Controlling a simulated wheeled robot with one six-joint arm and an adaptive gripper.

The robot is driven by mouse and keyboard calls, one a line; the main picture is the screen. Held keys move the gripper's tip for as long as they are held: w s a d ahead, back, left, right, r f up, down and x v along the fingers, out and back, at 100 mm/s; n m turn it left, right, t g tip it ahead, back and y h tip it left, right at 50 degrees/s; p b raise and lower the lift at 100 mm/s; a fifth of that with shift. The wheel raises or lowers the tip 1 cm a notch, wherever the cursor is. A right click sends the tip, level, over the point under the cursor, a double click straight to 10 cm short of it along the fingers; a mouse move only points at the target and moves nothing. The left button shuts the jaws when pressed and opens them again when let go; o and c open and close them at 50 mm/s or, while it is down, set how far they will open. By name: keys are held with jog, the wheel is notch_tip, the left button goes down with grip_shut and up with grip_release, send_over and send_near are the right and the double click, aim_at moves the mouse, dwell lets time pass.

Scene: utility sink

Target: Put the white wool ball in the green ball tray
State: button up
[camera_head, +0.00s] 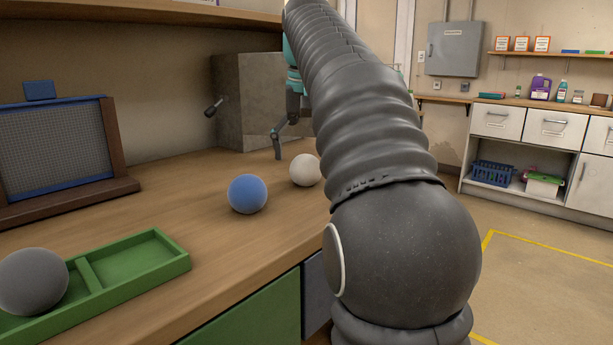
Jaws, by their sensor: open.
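The white wool ball (304,170) sits on the wooden counter, its right edge close against the outline of my arm. The green ball tray (140,262) lies at the front left with a divider between its compartments. A grey ball (32,281) rests in its left compartment; the right compartment is empty. My gripper (287,137) is open, behind and above the white ball, partly hidden by my arm. One dark finger points down near the counter, apart from the ball in the picture. The other finger is not clear.
A blue ball (248,194) sits on the counter just left of the white ball. A framed mesh screen (55,150) stands at the back left. A grey concrete block or basin (240,98) is behind my gripper. The counter (185,190) between tray and blue ball is clear.

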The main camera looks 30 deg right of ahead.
aim_at(306, 156)
jog(key=f, duration=0.2)
jog(key=f+b, duration=0.1)
jog(key=shift+w+d+f, duration=0.1)
jog(key=shift+w+f, duration=0.15)
jog(key=shift+w, duration=0.05)
jog(key=c, duration=1.3)
jog(key=shift+r+p, duration=0.3)
jog(key=shift+r, duration=0.3)
jog(key=r, duration=0.1)
jog(key=r+p, duration=0.1)
jog(key=s+r, duration=0.1)
jog(key=shift+d+r+p, duration=0.25)
jog(key=shift+r+p, duration=0.1)
jog(key=shift+r, duration=0.05)
jog(key=s+d+r+p, duration=0.1)
jog(key=s+d+r, duration=0.3)
jog(key=s, duration=0.5)
notch_tip(306, 156, up, 2)
jog(key=shift+s+r, duration=0.1)
jog(key=shift+s, duration=0.3)
